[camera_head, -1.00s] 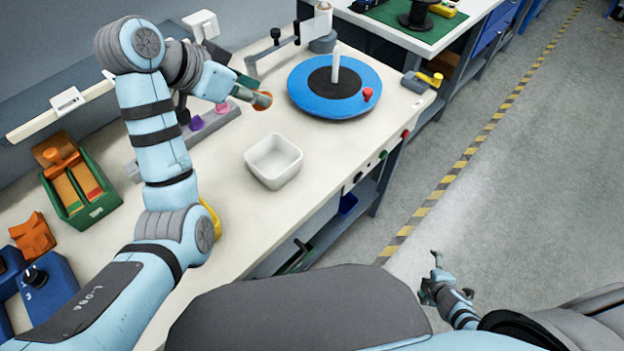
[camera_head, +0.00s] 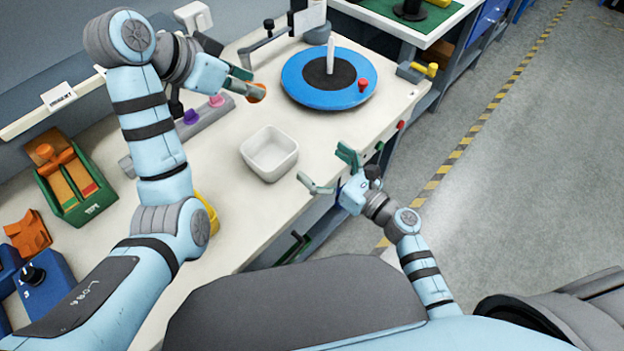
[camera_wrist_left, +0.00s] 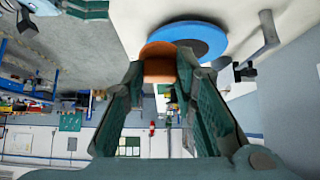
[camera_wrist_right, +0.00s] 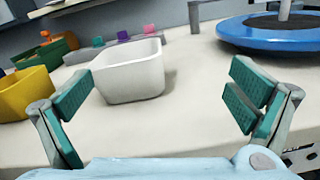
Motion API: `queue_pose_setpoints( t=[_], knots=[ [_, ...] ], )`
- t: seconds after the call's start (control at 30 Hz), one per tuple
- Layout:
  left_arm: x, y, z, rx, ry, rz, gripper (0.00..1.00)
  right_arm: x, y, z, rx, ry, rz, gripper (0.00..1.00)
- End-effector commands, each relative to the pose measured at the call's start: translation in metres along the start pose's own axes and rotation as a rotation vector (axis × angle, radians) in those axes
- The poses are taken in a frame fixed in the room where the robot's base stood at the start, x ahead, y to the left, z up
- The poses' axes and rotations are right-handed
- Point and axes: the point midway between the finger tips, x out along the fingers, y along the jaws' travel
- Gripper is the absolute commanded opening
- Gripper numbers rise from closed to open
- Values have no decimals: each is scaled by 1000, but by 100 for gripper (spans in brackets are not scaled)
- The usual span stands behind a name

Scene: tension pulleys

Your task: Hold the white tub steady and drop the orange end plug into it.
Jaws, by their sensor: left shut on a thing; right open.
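The white tub (camera_head: 270,153) stands empty on the bench near its front edge. The orange end plug (camera_head: 257,92) is held in my left gripper (camera_head: 246,84), above the bench behind the tub and left of the blue disc. In the left wrist view the orange plug (camera_wrist_left: 159,62) sits between the fingertips. My right gripper (camera_head: 328,168) is open and empty, at the bench's front edge to the right of the tub. In the right wrist view the white tub (camera_wrist_right: 130,70) stands ahead, left of centre between the open fingers, apart from them.
A blue turntable (camera_head: 330,85) with a white post and red knob stands behind the tub. A green bin (camera_head: 75,190), a yellow container (camera_wrist_right: 25,92) and a rail with coloured knobs (camera_head: 200,122) stand to the left. The bench around the tub is clear.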

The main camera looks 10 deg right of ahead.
Motion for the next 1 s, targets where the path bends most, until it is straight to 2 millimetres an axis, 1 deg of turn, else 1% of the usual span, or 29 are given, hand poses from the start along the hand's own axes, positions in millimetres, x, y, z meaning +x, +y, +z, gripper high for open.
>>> queue_pose_setpoints(
  t=[0.03, 0.1, 0.2, 0.27, 0.37, 0.6, 0.7, 0.8, 1.0],
  knots=[
    [0, 0, 0, 0, 0, 0, 14, -6, 19, -8, -61, 8, 8, 100],
    [0, 0, 0, 1, 0, 0, 14, -11, 38, -13, -142, 15, 17, 100],
    [0, 0, -1, 1, 0, 1, 14, -11, 49, -16, -199, 21, 21, 100],
    [0, 0, -1, 1, 0, 1, 14, -5, 50, -17, -208, 21, 21, 100],
    [0, 0, -1, 1, 0, 1, 14, 15, 50, -16, -206, 20, 22, 100],
    [0, 0, 0, 0, 0, 0, 14, 75, 51, -18, -204, 21, 23, 100],
    [0, 0, 0, 0, 0, 0, 14, 93, 51, -19, -202, 21, 23, 100],
    [0, 0, 0, 0, 0, 0, 14, 102, 51, -20, -204, 23, 22, 100],
    [0, 0, 0, 0, 0, 0, 14, 105, 51, -20, -203, 23, 22, 100]
  ],
)
